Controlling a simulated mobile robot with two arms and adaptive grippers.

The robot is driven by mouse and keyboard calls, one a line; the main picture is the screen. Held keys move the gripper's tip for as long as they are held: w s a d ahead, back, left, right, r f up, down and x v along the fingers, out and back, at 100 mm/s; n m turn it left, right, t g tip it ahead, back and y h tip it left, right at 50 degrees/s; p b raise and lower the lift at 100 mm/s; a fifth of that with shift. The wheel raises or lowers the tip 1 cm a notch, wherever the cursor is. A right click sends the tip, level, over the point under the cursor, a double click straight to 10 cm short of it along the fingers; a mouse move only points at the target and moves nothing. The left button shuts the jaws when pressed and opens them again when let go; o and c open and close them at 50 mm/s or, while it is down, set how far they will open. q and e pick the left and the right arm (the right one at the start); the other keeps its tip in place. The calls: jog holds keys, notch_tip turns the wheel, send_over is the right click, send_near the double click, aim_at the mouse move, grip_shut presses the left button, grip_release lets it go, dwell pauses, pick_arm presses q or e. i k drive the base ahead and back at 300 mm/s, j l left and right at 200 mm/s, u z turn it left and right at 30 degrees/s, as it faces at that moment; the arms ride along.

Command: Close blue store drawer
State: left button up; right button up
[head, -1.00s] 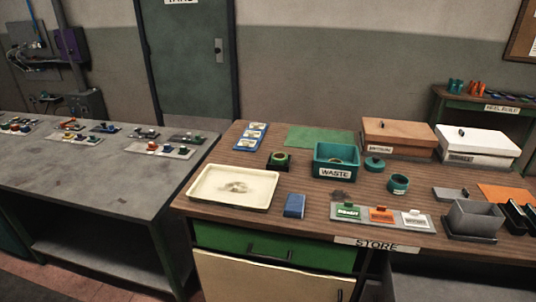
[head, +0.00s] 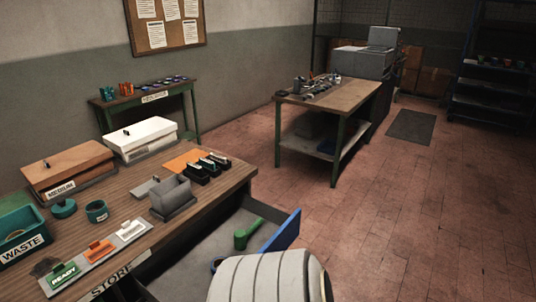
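The blue store drawer (head: 287,232) is pulled open at the right end of the wooden store bench (head: 140,215). Its blue front stands out from the bench, and its grey inside shows. A green tool-like piece (head: 243,236) lies in the drawer. A small dark blue piece shows partly at the drawer's lower left. A white ribbed part of mine covers the near part of the drawer. Neither of my grippers is in view. The drawer's handle cannot be seen.
On the bench stand a grey bin (head: 171,198), black holders (head: 207,166), a brown box (head: 68,167) and a white box (head: 141,138). A green-legged table (head: 331,105) stands farther off. The brick floor (head: 390,215) right of the drawer is clear.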

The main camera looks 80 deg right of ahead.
aim_at(180, 270)
jog(key=k+l+z, duration=0.1)
jog(key=z, duration=2.6)
